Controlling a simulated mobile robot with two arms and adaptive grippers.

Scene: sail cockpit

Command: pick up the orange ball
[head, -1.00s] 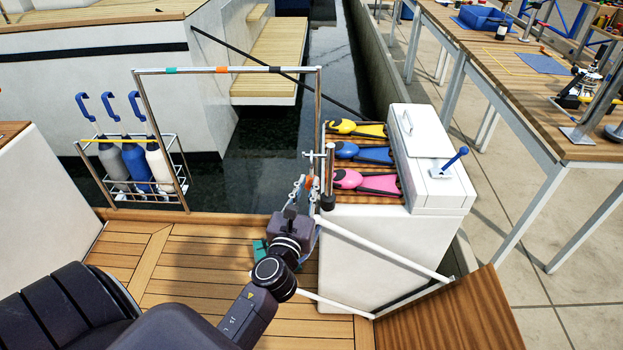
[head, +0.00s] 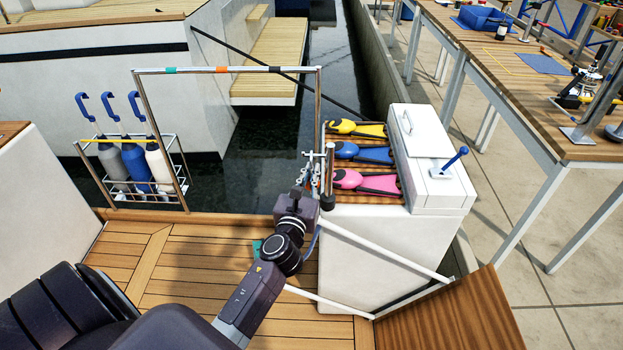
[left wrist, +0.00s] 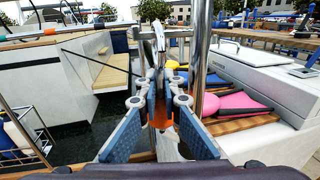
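A small orange patch shows between the fingers of my left gripper (left wrist: 160,88) in the left wrist view. It is partly hidden by the fingers, and I cannot make out a full ball shape. In the head view my left gripper (head: 308,175) is at the chrome post beside the white locker, its fingers pointing away from me. The fingers look apart, with a narrow gap between them. I cannot tell whether they touch the orange thing. My right gripper is in neither view.
A chrome rail frame (head: 137,105) with coloured bands stands behind the gripper. Yellow, blue and pink fins (head: 366,181) lie on slats beside the white locker (head: 385,245). A rack (head: 112,195) with bottles is at left. Dark water lies beyond the deck edge.

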